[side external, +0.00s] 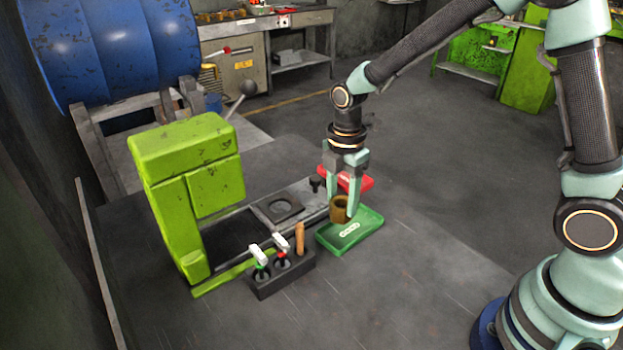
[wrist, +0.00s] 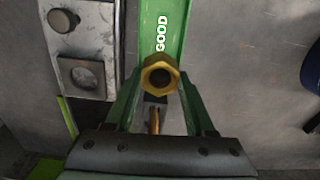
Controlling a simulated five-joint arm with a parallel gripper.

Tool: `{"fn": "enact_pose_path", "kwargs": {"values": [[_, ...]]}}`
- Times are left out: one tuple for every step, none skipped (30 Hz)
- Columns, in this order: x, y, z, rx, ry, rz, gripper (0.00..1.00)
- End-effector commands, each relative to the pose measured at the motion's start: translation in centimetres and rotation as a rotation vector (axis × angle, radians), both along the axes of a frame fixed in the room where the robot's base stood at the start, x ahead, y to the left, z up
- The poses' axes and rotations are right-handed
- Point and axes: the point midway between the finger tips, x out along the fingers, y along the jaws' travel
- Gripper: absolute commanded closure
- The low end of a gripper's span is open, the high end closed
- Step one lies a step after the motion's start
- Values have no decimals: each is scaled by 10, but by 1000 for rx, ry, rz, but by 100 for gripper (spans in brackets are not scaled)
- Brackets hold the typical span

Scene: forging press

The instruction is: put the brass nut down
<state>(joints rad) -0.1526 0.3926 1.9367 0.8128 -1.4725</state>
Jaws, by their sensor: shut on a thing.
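The brass nut (side external: 338,212) is a hexagonal, flanged piece with a round hole, and looks upright. My gripper (side external: 344,207) points down and is shut on it, with one finger on each side. In the wrist view the nut (wrist: 148,78) sits between the fingertips of my gripper (wrist: 160,84), its hole facing the camera. It is over the near end of the green tray (wrist: 175,28), which is marked GOOD. In the side view the nut is at the back left part of the green tray (side external: 343,249). I cannot tell whether it touches the tray floor.
A red tray (side external: 362,182) lies behind the green one, partly hidden by my gripper. A black rack (side external: 285,277) with several upright handles stands left of the green tray. The green press (side external: 188,165) and its slide (side external: 262,218) are farther left. The bench right of the trays is clear.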

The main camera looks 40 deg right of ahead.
Motion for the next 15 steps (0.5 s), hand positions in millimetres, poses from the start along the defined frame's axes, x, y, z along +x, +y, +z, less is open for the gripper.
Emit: {"fn": "enact_pose_path", "kwargs": {"values": [[0,0,-8,0,2,0,100],[0,0,-12,0,1,0,100],[0,0,-15,0,0,0,100],[0,0,-17,0,0,0,100],[1,0,-19,0,-1,0,100],[1,0,-21,0,-2,0,100],[1,0,-23,0,-2,0,100],[1,0,-25,0,-1,0,100],[0,0,-30,0,1,0,100],[0,0,-34,0,1,0,100],[0,0,-39,0,1,0,100],[0,0,-44,0,2,0,100],[0,0,-48,0,1,0,100],[0,0,-51,0,1,0,100],[0,0,-55,0,0,0,100]]}}
